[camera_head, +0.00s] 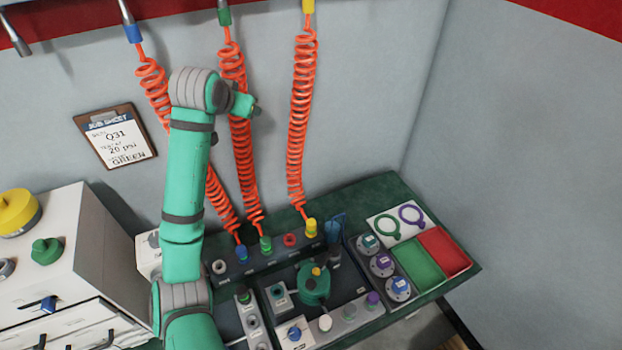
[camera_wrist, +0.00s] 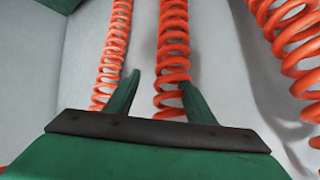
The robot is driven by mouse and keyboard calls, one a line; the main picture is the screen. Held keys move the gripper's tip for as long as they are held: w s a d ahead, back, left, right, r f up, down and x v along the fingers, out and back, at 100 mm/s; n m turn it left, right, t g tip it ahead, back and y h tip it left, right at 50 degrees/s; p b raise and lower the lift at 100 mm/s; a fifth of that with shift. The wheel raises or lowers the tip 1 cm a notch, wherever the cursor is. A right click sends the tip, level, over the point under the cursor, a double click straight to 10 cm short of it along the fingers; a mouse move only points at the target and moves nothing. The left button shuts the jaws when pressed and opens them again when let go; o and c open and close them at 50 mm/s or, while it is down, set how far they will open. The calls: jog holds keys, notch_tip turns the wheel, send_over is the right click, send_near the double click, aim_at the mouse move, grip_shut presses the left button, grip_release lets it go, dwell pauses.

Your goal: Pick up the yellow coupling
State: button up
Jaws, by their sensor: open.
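A yellow coupling (camera_head: 311,228) is at the lower end of the rightmost orange coiled hose, on a dark rail of the bench. A second yellow fitting (camera_head: 308,6) is at that hose's top end. My gripper (camera_head: 254,110) is raised high above the bench, near the middle hose, up and left of the lower yellow coupling. In the wrist view my gripper (camera_wrist: 158,82) shows two green fingers apart with nothing held. An orange hose (camera_wrist: 172,45) shows behind the gap between them; I cannot tell how far. No yellow coupling shows in the wrist view.
Blue (camera_head: 241,252) and green (camera_head: 266,244) couplings and a red ring (camera_head: 290,240) share the rail. A green round device (camera_head: 314,290) stands in front. Red (camera_head: 443,251) and green (camera_head: 417,264) trays lie right. White cabinets (camera_head: 60,262) stand left.

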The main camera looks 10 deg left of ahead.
jog(key=w+d+f+g, duration=0.25)
jog(key=d+f, duration=0.25)
jog(key=f, duration=0.4)
jog(key=g, duration=0.8)
send_over(311, 221)
notch_tip(311, 221, down, 24)
jog(key=f, duration=0.4)
jog(key=shift+s+d+f, duration=0.2)
jog(key=shift+d+f, duration=0.05)
jog(key=shift+w+a+f, duration=0.1)
jog(key=shift+a+f, duration=0.05)
jog(key=shift+f, duration=1.4)
jog(key=shift+a+f, duration=0.1)
jog(key=shift+f, duration=1.4)
jog(key=c, duration=1.2)
